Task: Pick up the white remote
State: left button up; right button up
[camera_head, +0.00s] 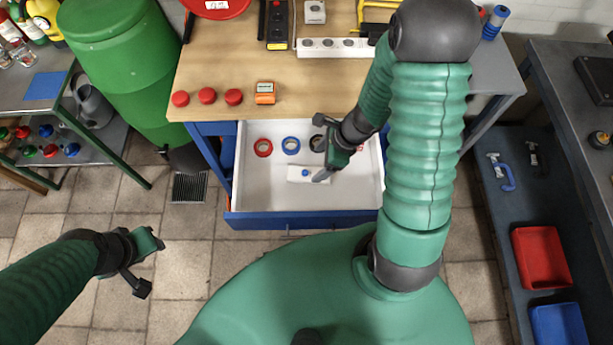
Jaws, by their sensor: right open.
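A small white object with a blue spot, which looks like the white remote (296,174), lies in the open drawer (250,192) of the workbench. My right gripper (320,150) is open and reaches into the drawer area from the right. Its lower finger overlaps the right end of the white object in the picture; I cannot tell whether they touch. My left gripper (150,266) is open and empty over the tiled floor at the left, well away from the drawer.
A red tape roll (263,148), a blue one (290,145) and a black one (317,143) lie in the drawer behind the white object. The wooden benchtop (225,70) above holds red round items, an orange device (265,93) and a white power strip (335,47).

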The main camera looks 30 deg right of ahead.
aim_at(308, 173)
jog(key=f+b, duration=0.1)
jog(key=f, duration=0.1)
jog(key=w+f, duration=0.1)
jog(key=f, duration=0.2)
jog(key=f+b, duration=0.1)
jog(key=f, duration=0.1)
jog(key=shift+w+f+b, duration=0.3)
jog(key=shift+w, duration=0.05)
jog(key=shift+b+x, duration=0.5)
jog(key=shift+x, duration=0.7)
jog(key=shift+w+a, duration=0.15)
jog(key=shift+a, duration=0.2)
jog(key=shift+a+r, duration=0.15)
jog(key=shift+c, duration=0.3)
jog(key=shift+d, duration=0.35)
jog(key=c, duration=0.9)
jog(key=shift+a, duration=0.1)
jog(key=c, duration=0.5)
pick_arm(q)
jog(key=f, duration=0.2)
jog(key=d+f, duration=0.1)
jog(key=f, duration=0.1)
jog(key=shift+w+f, duration=0.1)
jog(key=shift+f, duration=0.05)
pick_arm(e)
jog(key=shift+c, duration=0.4)
